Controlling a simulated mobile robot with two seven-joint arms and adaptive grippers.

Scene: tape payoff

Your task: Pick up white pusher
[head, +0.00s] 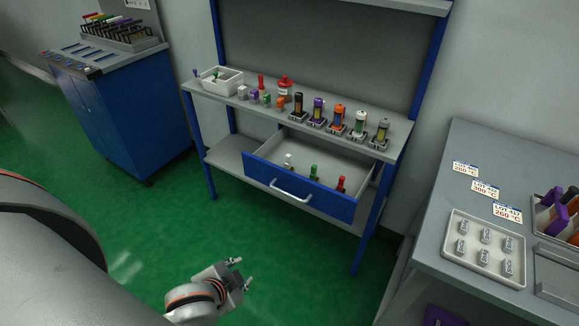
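A small white upright piece (289,160), which looks like the white pusher, stands at the left inside the open blue drawer (270,182) under the workbench. A green piece (314,171) and a red piece (341,184) stand in the same drawer to its right. My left gripper (243,272) is over the green floor in front of the drawer, well apart from it. Its two fingers are spread, with nothing between them. My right gripper is not in view.
The workbench top (210,93) holds a white bin (221,80), small coloured blocks, a red-capped jar (285,88) and several coloured cylinders on dark stands. A blue cabinet (120,120) stands left. A grey table (440,215) with a tray (451,250) stands right. Open floor lies between.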

